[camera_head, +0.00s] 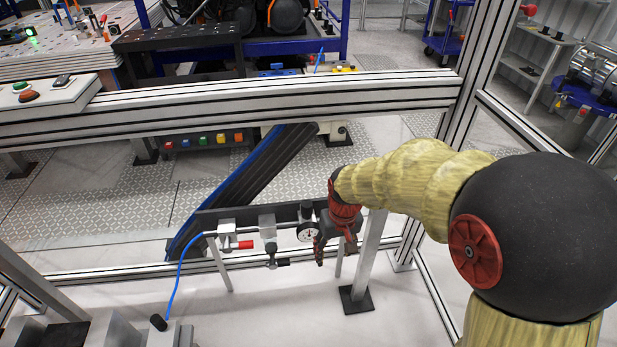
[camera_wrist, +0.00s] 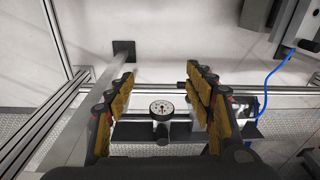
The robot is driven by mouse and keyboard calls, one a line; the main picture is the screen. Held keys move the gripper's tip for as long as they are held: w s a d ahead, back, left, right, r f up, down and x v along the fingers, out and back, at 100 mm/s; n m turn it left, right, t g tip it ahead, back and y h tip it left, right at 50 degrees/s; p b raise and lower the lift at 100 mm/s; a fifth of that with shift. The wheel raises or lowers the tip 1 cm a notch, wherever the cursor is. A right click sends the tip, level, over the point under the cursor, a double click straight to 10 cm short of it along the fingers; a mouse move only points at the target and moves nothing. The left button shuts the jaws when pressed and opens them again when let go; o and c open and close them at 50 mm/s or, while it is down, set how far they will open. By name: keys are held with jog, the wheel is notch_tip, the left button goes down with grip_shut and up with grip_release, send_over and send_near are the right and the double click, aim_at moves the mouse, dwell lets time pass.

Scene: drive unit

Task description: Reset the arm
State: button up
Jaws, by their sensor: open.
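My arm (camera_head: 420,180), in a yellow cover with a black ball-shaped joint, reaches from the right of the head view toward the middle. My gripper (camera_head: 336,255) hangs at its end with the fingers pointing down, close to a small round pressure gauge (camera_head: 307,232). In the wrist view my gripper (camera_wrist: 160,74) is open, its two yellow-padded fingers wide apart. The gauge dial (camera_wrist: 162,107) shows in the gap between the fingers, and nothing is held. I cannot tell whether a finger touches the gauge assembly.
The gauge sits on a dark rail (camera_head: 205,219) with valves, a red-handled one among them, and a blue hose (camera_head: 178,285). An aluminium frame beam (camera_head: 250,104) crosses behind, and a post (camera_head: 465,85) stands near my arm. A button box (camera_head: 45,92) is at left.

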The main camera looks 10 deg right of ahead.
jog(key=s+r+t+p, duration=0.2)
jog(key=s+r, duration=0.6)
jog(key=r, duration=0.4)
jog(key=s+r+t+p, duration=0.2)
jog(key=s+r, duration=0.7)
jog(key=r, duration=0.3)
jog(key=shift+d+r+t+p, duration=0.15)
jog(key=shift+d+t+p, duration=0.05)
jog(key=shift+t+p, duration=0.1)
jog(key=shift+c, duration=1.1)
dwell(0.8)
